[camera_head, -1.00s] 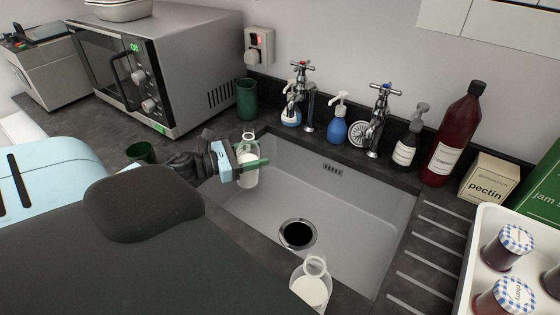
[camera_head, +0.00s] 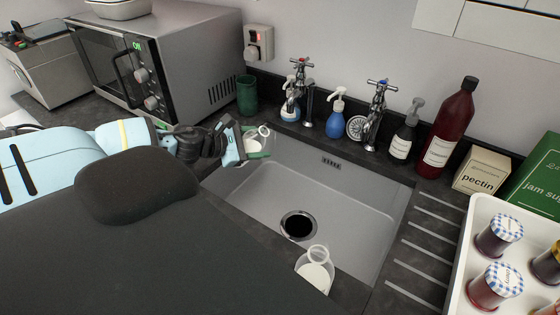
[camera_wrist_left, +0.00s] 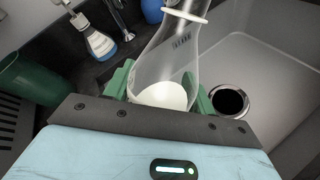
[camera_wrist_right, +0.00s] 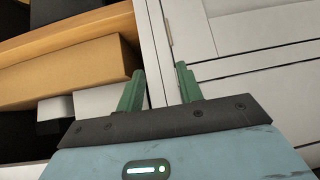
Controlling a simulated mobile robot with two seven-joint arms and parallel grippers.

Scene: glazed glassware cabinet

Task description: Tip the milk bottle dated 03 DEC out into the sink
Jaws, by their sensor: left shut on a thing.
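My left gripper (camera_head: 248,144) is shut on a clear glass milk bottle (camera_head: 262,136) above the back left corner of the sink (camera_head: 335,190). The bottle is tilted, its neck leaning right. In the left wrist view the same bottle (camera_wrist_left: 172,62) stands between the green fingers, with white milk (camera_wrist_left: 165,95) low in it. No date can be read on it. A second milk bottle (camera_head: 315,268) with milk in it stands at the sink's front edge, partly cut off from full view. My right gripper (camera_wrist_right: 158,85) is open and empty, facing cabinet fronts.
The drain (camera_head: 298,226) lies in the empty basin. Taps (camera_head: 376,110), a blue soap bottle (camera_head: 337,120) and a dark red bottle (camera_head: 450,130) line the back. A green cup (camera_head: 247,95) stands by the microwave (camera_head: 160,65). A white tray (camera_head: 475,235) of jars is at right.

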